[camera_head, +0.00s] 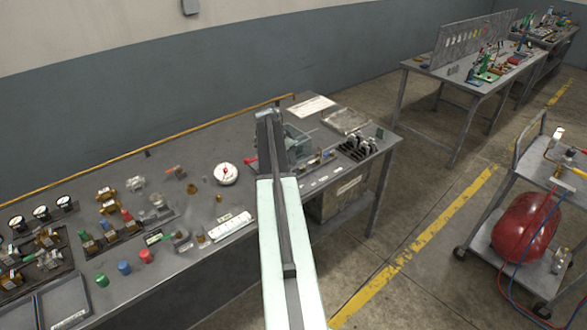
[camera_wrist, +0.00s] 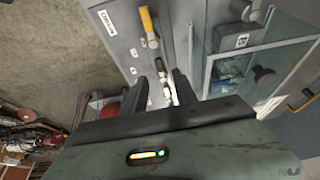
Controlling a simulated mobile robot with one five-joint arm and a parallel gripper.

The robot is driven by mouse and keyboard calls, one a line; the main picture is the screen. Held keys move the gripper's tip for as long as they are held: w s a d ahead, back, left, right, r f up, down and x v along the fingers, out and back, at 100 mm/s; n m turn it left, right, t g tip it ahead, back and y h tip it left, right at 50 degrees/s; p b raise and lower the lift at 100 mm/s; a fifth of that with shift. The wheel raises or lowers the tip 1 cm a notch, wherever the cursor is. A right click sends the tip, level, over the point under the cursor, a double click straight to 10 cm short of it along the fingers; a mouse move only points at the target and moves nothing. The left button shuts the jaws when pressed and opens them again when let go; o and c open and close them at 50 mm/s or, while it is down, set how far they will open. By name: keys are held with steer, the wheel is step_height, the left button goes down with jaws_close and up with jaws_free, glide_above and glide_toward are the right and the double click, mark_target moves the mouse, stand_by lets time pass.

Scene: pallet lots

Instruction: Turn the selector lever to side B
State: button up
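In the wrist view a yellow-handled lever (camera_wrist: 148,26) stands out from a grey labelled plate (camera_wrist: 116,32). It may be the selector lever; I cannot read side marks beside it. My gripper (camera_wrist: 168,75) has its two dark fingers apart, with a gap between them and nothing clearly held. The fingertips are just below the lever in the picture; I cannot tell how far off in depth. In the head view my arm covers this part of the bench, and my fingers cannot be made out.
A clear-sided box (camera_wrist: 225,70) with a round dark knob (camera_wrist: 264,76) is right of the fingers. The bench (camera_head: 165,255) carries valves, gauges and coloured caps to the left. A cart with a red tank (camera_head: 525,228) stands on the right; floor between is free.

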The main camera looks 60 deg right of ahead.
mark_target(296, 170)
steer(key=b+x, duration=0.5)
steer(key=x, duration=0.1)
steer(key=shift+d+f, duration=0.1)
steer(key=shift+f, duration=0.2)
steer(key=shift+s+r, duration=0.1)
steer(key=shift+r, duration=0.05)
jaws_close()
